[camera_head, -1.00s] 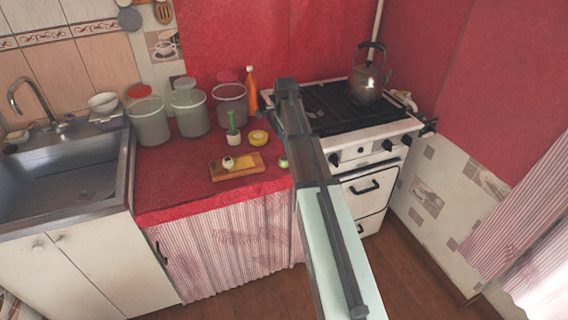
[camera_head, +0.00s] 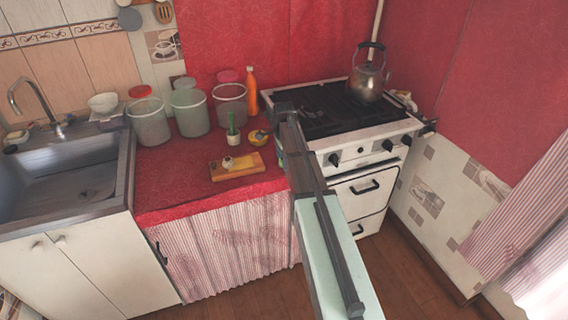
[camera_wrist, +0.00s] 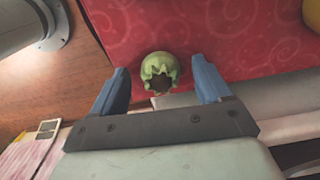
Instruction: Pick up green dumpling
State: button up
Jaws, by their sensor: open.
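The green dumpling (camera_wrist: 159,71) is a small round light green thing with a pleated top around a dark hollow. In the wrist view it sits on the red cloth of the counter, close to its edge. My gripper (camera_wrist: 163,80) is open, with one blue finger on each side of the dumpling in the picture. I see no finger touching it, and I cannot tell how far above it the fingers are. In the head view my arm hides the dumpling and my gripper's fingertips.
A wooden board (camera_head: 222,174) with a small white thing and a yellow piece lies on the red counter (camera_head: 160,200). A green-handled brush (camera_head: 232,133) and a yellow round thing (camera_head: 257,137) stand behind it. Large jars and an orange bottle (camera_head: 252,92) are at the back. The stove (camera_head: 350,150) is right.

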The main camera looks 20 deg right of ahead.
jog(key=c, duration=0.7)
jog(key=shift+r, duration=0.1)
